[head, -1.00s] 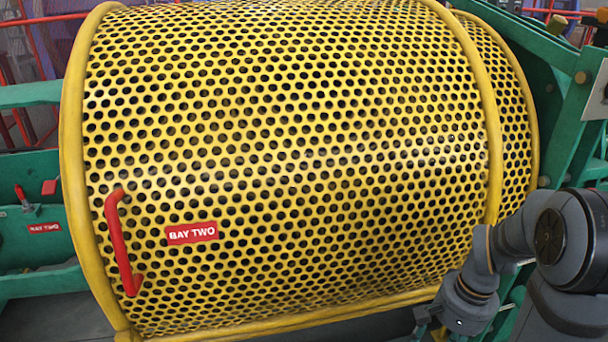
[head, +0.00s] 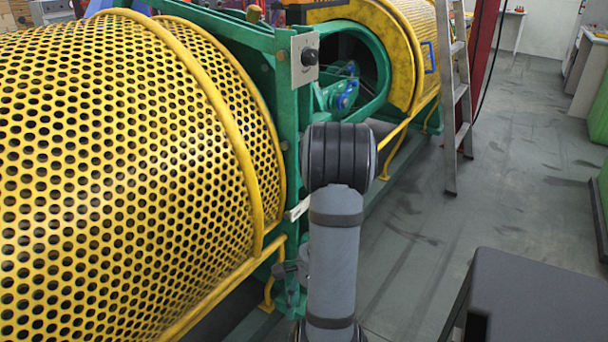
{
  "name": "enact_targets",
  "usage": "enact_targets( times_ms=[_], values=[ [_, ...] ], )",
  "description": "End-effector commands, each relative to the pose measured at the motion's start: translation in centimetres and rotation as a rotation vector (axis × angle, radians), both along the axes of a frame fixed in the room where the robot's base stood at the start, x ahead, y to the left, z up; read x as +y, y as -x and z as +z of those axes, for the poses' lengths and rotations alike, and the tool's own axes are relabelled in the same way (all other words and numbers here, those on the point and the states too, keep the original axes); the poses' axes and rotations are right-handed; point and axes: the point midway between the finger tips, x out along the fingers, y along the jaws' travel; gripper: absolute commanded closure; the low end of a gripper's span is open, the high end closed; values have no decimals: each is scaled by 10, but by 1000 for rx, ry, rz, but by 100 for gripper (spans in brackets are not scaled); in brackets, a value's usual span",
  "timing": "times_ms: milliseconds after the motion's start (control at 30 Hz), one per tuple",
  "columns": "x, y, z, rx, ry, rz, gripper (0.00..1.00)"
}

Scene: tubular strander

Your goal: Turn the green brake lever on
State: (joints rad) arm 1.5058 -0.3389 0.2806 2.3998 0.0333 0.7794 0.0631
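I cannot make out a green brake lever clearly in the head view. The green machine frame (head: 290,110) stands between the yellow perforated guard drum and the yellow housing behind it. A grey plate with a black knob (head: 304,58) is fixed high on this frame. A pale bar (head: 298,209) shows low beside the frame, partly behind my arm. My gripper (head: 284,270) shows only as a small dark part left of my arm, near the foot of the green frame. My arm hides most of it, so I cannot tell whether it is open or shut.
The yellow perforated drum (head: 110,190) fills the left. A blue part (head: 347,95) sits inside the green opening behind my arm. A yellow housing (head: 395,50) lies beyond. A ladder (head: 453,90) leans by a red post (head: 482,60). Grey floor (head: 510,180) is open at right.

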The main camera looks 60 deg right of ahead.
Motion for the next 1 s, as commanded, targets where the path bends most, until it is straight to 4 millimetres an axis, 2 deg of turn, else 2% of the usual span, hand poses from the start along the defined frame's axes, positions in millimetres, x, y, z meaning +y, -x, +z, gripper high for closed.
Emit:
enact_targets(
  times_ms=[33, 133, 267, 333, 367, 433, 500, 600, 733, 867, 1000],
  values=[
    [-24, 19, -3, -12, -53, -212, 46],
    [-58, 31, -13, -89, -181, -602, 46],
    [-114, 22, -13, -277, -371, -1055, 46],
    [-158, 6, -2, -433, -485, -1264, 46],
    [-178, -3, 7, -508, -533, -1334, 46],
    [-221, -22, 36, -678, -631, -1439, 46],
    [-257, -33, 73, -838, -704, -1497, 46],
    [-292, -38, 126, -1029, -799, -1538, 46],
    [-307, -39, 165, -1164, -915, -1555, 46],
    [-308, -46, 175, -1188, -953, -1543, 46],
    [-314, -65, 175, -1189, -950, -1538, 46]
  ],
)
